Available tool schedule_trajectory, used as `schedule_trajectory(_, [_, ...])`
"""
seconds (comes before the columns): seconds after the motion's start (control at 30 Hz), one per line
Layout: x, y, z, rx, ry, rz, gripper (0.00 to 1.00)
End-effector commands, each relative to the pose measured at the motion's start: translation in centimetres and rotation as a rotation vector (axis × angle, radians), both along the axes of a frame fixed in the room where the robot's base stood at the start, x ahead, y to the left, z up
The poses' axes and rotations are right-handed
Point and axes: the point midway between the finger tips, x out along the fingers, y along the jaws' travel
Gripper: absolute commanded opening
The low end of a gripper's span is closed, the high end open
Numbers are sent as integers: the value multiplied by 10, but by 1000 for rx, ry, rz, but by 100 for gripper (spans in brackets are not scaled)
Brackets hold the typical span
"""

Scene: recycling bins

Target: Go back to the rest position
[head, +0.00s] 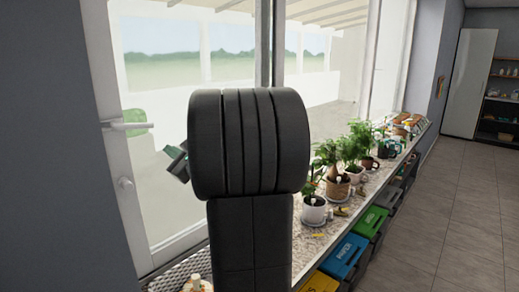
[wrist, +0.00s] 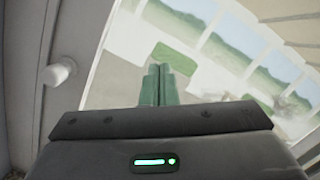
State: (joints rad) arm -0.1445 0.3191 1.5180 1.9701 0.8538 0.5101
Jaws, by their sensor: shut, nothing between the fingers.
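My gripper (wrist: 158,72) shows in the wrist view with its two green fingers side by side, shut and empty. It points toward the glass of the window or door, with blurred greenery and a pale sky behind. In the head view my dark arm stands upright in the middle and hides part of the scene. A small part of my gripper (head: 177,161) sticks out to the left of the arm, in front of the glass and above the counter.
A speckled counter (head: 312,243) runs along the windows, with potted plants (head: 337,188) and small items. Coloured bins, including a blue one (head: 345,256) and a green one (head: 371,222), stand beneath. A white door handle (head: 130,126) is left of my arm. The tiled floor (head: 455,220) at right is clear.

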Motion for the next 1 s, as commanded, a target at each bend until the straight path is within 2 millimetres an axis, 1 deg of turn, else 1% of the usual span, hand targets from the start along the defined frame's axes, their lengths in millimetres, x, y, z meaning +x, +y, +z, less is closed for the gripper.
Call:
schedule_trajectory(0.03, [-6,-10,-5,1,-4,-4,0])
schedule_trajectory(0.07, [-10,-16,-3,1,-7,-4,0])
schedule_trajectory(0.47, [-59,-78,-12,-1,-5,-5,0])
schedule_trajectory(0.5, [-63,-75,-19,-35,-4,7,0])
schedule_trajectory(0.57, [-69,-74,-29,-78,-7,16,0])
schedule_trajectory(0.8, [-93,-76,-69,-241,-17,53,0])
schedule_trajectory(1.0, [-108,-80,-93,-344,-24,82,0])
